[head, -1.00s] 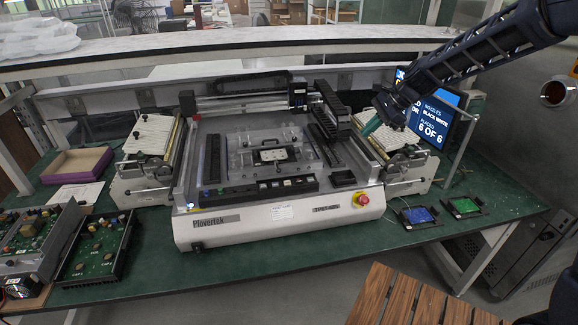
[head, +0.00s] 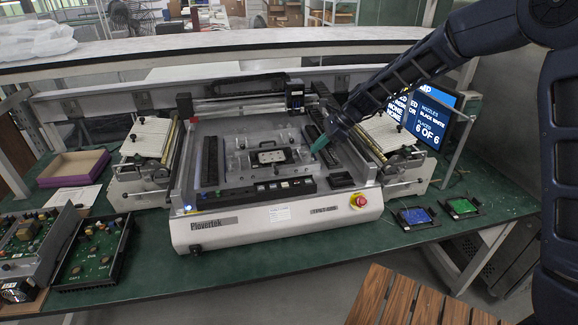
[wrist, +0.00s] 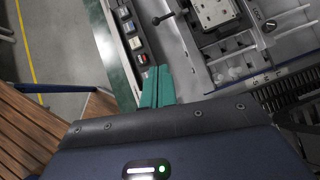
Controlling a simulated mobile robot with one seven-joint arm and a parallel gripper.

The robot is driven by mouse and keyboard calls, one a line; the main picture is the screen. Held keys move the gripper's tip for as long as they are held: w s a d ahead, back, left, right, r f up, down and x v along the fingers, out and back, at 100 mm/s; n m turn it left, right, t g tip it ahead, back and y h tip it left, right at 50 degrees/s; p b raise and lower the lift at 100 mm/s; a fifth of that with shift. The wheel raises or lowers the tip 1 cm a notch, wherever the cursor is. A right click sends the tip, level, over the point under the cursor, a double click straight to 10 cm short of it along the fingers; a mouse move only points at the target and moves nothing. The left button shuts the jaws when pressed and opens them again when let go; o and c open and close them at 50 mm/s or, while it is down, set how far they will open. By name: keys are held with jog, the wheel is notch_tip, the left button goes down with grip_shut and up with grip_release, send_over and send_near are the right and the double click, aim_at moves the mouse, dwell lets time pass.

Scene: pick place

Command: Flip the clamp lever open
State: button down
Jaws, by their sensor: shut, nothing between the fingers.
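My gripper (head: 319,145) is over the right part of the placement machine (head: 262,235) in the head view, its teal fingers pressed together and empty. In the wrist view the shut fingers (wrist: 157,86) point toward the machine's bed, near the row of front buttons. A small black lever (wrist: 164,18) with a round end shows ahead of the fingers, apart from them; I cannot tell for certain that it is the clamp lever. Beside it is the clamped board (wrist: 213,12) in a dark frame, cut off by the picture's top. The board (head: 270,156) also shows mid-bed in the head view.
A black gantry (head: 297,95) spans the back of the bed. A raised feeder (head: 395,140) stands right of it, with a screen (head: 428,110) behind. A red stop button (head: 359,200) is at the front right. Two small board holders (head: 414,216) lie on the green bench.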

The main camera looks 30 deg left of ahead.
aim_at(275, 168)
jog(key=x, duration=0.9)
jog(key=shift+s+a+f, duration=0.1)
jog(key=shift+s+f, duration=0.05)
jog(key=shift+f, duration=0.1)
jog(key=shift+s+a+f, duration=0.15)
jog(key=shift+s+a, duration=0.2)
jog(key=shift+a, duration=0.15)
jog(key=shift+s+a+f, duration=0.2)
jog(key=shift+s+a, duration=0.1)
jog(key=shift+a, duration=0.15)
jog(key=shift+s+a+f, duration=0.2)
jog(key=shift+s+a, duration=0.25)
jog(key=shift+a, duration=0.35)
